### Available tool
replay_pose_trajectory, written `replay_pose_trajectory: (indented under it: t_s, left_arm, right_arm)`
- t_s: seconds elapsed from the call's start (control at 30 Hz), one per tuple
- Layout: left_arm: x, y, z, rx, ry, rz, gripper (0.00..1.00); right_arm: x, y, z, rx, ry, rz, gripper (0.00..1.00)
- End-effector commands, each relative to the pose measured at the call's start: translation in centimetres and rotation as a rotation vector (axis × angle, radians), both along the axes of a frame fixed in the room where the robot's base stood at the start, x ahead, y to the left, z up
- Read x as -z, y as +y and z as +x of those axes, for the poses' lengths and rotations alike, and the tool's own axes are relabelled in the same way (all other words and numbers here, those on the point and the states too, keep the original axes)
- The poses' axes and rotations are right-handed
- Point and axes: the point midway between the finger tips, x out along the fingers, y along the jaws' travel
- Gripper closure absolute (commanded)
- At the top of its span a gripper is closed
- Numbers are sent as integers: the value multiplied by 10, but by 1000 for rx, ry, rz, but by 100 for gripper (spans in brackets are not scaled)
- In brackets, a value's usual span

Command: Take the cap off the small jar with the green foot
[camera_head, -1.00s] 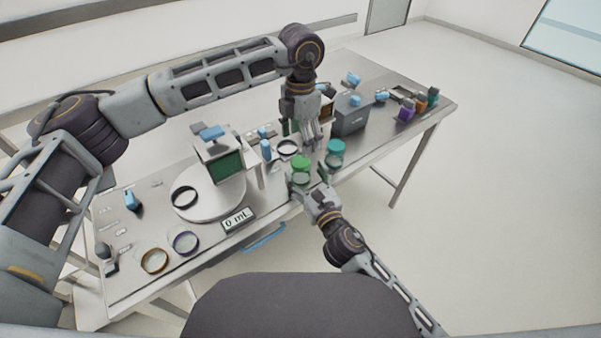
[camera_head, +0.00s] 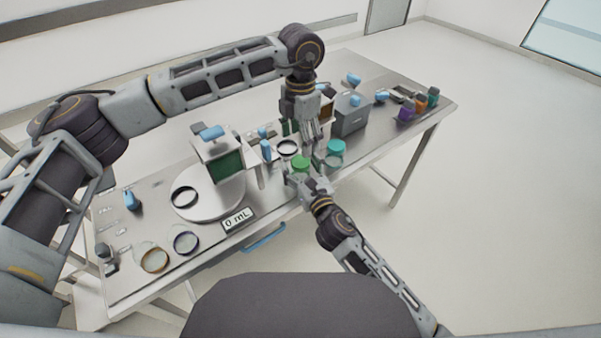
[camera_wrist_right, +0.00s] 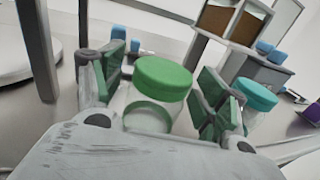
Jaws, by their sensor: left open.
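A small clear jar (camera_wrist_right: 152,117) with a green cap (camera_wrist_right: 164,77) stands upright in the middle of the right wrist view. A green band shows low on the jar, below the cap; my gripper's body hides its very bottom. In the head view the green cap (camera_head: 301,163) is near the table's front edge. My right gripper (camera_wrist_right: 158,100) is open, with one finger on each side of the jar and narrow gaps visible. My left gripper (camera_head: 313,146) is open, pointing down just behind and right of the green cap.
A jar with a teal cap (camera_head: 336,147) stands close on the right, also in the right wrist view (camera_wrist_right: 256,95). A white round base with a boxy device (camera_head: 219,160) is left. A grey box (camera_head: 350,120) is behind right. Black, purple and orange rings lie left.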

Motion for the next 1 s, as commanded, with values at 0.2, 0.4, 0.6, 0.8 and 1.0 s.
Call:
replay_pose_trajectory:
  t_s: [0.2, 0.4, 0.6, 0.8, 1.0]
  left_arm:
    - [0, 0, 0, 0, 0, 0, 29]
    - [0, 0, 0, 0, 0, 0, 29]
    - [0, 0, 0, 0, 0, 0, 29]
    - [0, 0, 0, 0, 0, 0, 29]
    - [0, 0, 0, 0, 0, 0, 29]
  right_arm:
    - [0, 0, 0, 0, 0, 0, 60]
    - [0, 0, 0, 0, 0, 0, 86]
    - [0, 0, 0, 0, 0, 0, 31]
    - [0, 0, 0, 0, 0, 0, 24]
    - [0, 0, 0, 0, 0, 0, 24]
